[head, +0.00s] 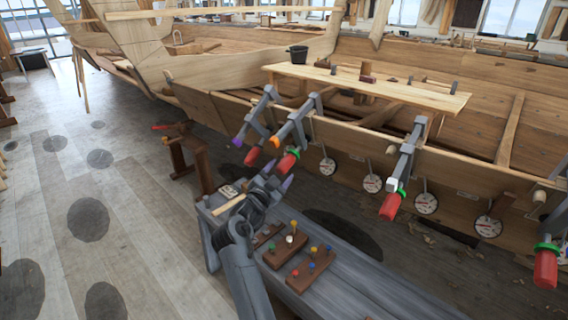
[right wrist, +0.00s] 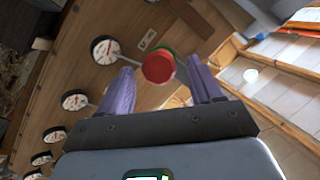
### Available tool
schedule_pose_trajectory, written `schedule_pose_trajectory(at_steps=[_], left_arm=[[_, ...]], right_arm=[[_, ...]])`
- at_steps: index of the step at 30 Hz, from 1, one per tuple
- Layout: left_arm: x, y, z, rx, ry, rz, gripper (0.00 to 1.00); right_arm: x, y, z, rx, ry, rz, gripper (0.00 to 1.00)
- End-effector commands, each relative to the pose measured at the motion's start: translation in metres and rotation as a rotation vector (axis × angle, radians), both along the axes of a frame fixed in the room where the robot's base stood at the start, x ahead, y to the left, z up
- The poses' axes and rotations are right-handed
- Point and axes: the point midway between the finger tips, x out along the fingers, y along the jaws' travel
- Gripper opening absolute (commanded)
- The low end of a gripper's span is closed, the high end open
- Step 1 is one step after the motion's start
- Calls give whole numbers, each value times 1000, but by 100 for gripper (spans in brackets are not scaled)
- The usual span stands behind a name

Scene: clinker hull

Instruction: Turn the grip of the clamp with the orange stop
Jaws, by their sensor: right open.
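The clamp with the orange stop (head: 274,141) is on the hull's upper plank edge in the head view, its grey bar slanting down. Its red grip (head: 288,162) with a green collar hangs at the lower end. My right gripper (head: 279,174) is just below this grip, its purple fingers spread and empty. In the right wrist view, a red round grip end (right wrist: 158,68) with a green edge shows between and beyond the open fingers (right wrist: 161,84); the stop is not visible there. My left gripper is not in view.
A purple-stop clamp (head: 237,142) stands close on the left, a white-stop clamp (head: 392,184) to the right. Several dials (head: 372,184) hang along the hull. A grey bench (head: 352,276) with peg blocks (head: 306,269) lies below. A plank shelf (head: 400,93) is above.

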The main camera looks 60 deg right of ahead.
Motion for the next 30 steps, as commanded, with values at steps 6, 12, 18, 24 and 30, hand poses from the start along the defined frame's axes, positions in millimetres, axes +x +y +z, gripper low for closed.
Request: schedule_pose_trajectory(at_steps=[6,12,18,24,30], left_arm=[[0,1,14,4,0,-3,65],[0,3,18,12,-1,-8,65],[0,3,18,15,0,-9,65],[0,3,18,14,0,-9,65],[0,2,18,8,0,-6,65]], right_arm=[[-4,35,-1,3,0,1,65],[-7,52,-3,1,0,0,65],[-7,56,-4,1,0,-1,65],[-7,56,-4,1,0,-1,65],[-7,56,-4,1,0,-1,65]])
